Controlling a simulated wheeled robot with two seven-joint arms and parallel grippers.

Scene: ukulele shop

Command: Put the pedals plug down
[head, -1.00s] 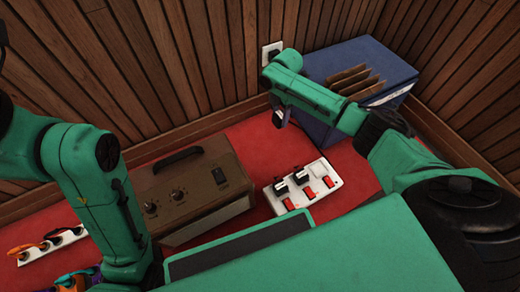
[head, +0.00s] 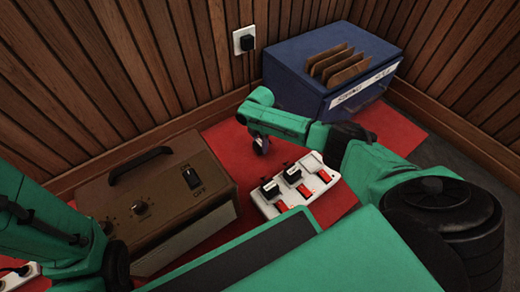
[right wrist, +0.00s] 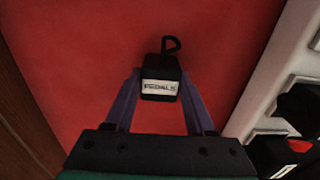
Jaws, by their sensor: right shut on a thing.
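The pedals plug (right wrist: 160,82) is a small black block with a white "PEDALS" label and a short black cord loop. In the right wrist view it sits between the fingertips of my right gripper (right wrist: 158,90), which is shut on it, over the red cloth. In the head view my right gripper (head: 262,146) points down at the red cloth (head: 225,146), left of and behind the white power strip (head: 325,178). I cannot tell whether the plug touches the cloth. My left arm shows at the lower left, but its gripper is out of view.
The white strip has red switches and black plugs. A brown amplifier (head: 150,208) stands to the left. A blue box (head: 300,85) holding brown dividers stands behind. A wall outlet (head: 244,40) holds a black plug. Red cloth is clear between the amplifier and the blue box.

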